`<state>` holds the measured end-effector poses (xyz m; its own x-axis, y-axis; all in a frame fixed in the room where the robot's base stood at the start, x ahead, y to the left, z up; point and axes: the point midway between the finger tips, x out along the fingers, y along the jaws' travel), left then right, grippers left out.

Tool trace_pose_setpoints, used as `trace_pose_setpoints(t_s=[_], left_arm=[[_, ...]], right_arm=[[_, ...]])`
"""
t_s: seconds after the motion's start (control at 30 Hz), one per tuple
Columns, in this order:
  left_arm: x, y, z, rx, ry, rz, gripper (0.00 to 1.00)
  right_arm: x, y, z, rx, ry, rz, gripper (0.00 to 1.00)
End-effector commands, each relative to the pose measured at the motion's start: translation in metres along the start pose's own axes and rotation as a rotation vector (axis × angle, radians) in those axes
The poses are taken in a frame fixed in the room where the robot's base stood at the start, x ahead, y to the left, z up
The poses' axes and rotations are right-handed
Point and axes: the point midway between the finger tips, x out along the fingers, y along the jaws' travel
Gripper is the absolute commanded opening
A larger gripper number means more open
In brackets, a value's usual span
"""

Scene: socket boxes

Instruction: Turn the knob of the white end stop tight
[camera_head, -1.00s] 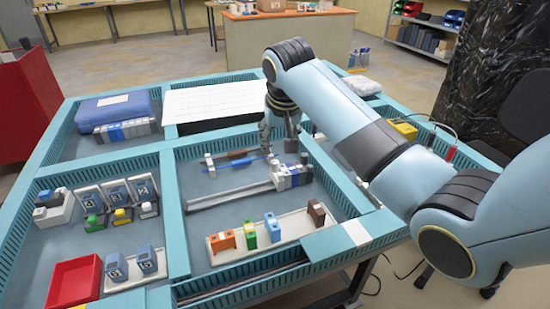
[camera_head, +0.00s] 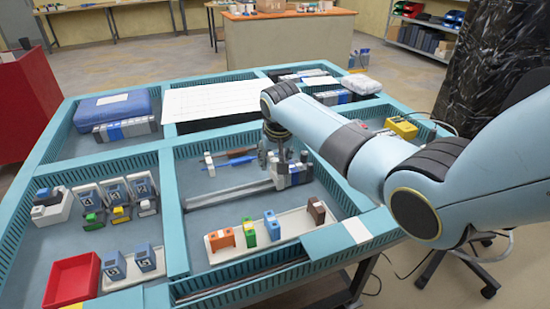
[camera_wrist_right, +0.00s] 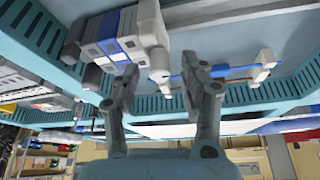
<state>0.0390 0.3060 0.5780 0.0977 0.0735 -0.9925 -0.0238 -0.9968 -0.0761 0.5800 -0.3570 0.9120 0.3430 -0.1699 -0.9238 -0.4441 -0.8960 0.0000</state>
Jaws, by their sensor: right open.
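A rail (camera_head: 225,201) lies in the middle compartment, with a row of grey, white and blue blocks (camera_head: 294,176) at its right end. In the right wrist view, the white end stop (camera_wrist_right: 151,22) stands at the end of that row, and its pale knob (camera_wrist_right: 160,74) points toward my gripper. My right gripper (camera_wrist_right: 160,70) is open, with one finger to each side of the knob and nothing held. In the head view, my right gripper (camera_head: 274,170) is low beside the blocks and partly hides the end stop. My left gripper is not in view.
Two screwdrivers (camera_head: 236,160) lie on a holder behind the rail. A white tray (camera_head: 262,246) with orange, green, blue and brown pieces is in front. Slotted blue walls (camera_head: 165,205) divide the compartments. A red bin (camera_head: 72,281) is at the front left.

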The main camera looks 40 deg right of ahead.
Motion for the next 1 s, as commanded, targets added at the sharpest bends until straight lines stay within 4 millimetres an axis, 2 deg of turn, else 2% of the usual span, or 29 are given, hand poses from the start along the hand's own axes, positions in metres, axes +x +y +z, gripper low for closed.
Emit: trace_pose_setpoints(t_s=[0.07,0.4,0.77,1.0], left_arm=[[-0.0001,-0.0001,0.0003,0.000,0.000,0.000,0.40],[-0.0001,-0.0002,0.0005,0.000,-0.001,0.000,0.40],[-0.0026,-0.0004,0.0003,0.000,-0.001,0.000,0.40],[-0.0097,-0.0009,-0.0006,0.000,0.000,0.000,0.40]], right_arm=[[-0.0002,-0.0001,0.0001,0.000,0.000,0.000,0.44],[-0.0002,0.0000,0.0004,0.000,0.000,0.000,0.00],[-0.0007,-0.0002,0.0001,0.029,-0.002,0.013,0.00],[-0.0011,-0.0013,0.0000,0.147,-0.004,0.062,0.00]])
